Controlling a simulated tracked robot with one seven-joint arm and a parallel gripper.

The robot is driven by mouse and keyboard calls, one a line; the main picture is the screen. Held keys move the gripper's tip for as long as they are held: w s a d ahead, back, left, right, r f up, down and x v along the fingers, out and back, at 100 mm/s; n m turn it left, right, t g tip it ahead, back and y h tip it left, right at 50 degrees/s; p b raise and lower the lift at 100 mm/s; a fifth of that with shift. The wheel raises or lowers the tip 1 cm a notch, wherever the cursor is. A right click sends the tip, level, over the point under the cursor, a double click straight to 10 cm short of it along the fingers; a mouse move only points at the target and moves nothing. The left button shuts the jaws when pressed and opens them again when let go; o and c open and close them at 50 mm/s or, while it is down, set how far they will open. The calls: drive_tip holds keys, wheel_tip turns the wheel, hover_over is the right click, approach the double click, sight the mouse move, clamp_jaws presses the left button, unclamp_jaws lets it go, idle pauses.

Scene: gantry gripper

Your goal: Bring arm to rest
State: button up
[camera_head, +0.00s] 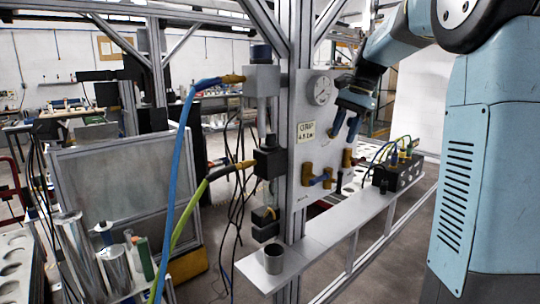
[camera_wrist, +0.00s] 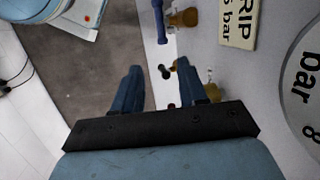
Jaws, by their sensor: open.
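My gripper (camera_head: 344,122) is at the end of my blue arm, in front of the upright grey panel (camera_head: 308,183), to the right of the gauge. In the wrist view my gripper (camera_wrist: 160,88) shows two blue fingers spread apart with nothing between them. Beyond the fingers are the panel's edge and the grey floor. In the head view my arm reaches in from the upper right, with the gripper pointing down. I cannot tell how far the fingers are from the panel.
The panel carries a round gauge (camera_head: 319,90), a GRIP label (camera_head: 307,131) and brass valves (camera_head: 318,176). A shelf (camera_head: 318,238) below holds a metal cup (camera_head: 274,259) and a black block with hoses (camera_head: 397,174). Blue and green hoses hang left of the post.

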drive_tip(key=s+a+f+n+t+h, duration=0.1)
drive_tip(key=s+f+n, duration=0.1)
drive_tip(key=s, duration=0.7)
drive_tip(key=s+a+f+n+t+h, duration=0.1)
drive_tip(key=s+a+f+n+t, duration=0.1)
drive_tip(key=s, duration=0.8)
drive_tip(key=s+a+f+n+t+h, duration=0.1)
drive_tip(key=s+f+n, duration=0.3)
drive_tip(key=s, duration=0.6)
drive_tip(key=shift+a+f+n+t, duration=0.2)
drive_tip(key=shift+n+t, duration=0.5)
drive_tip(key=shift+n, duration=0.4)
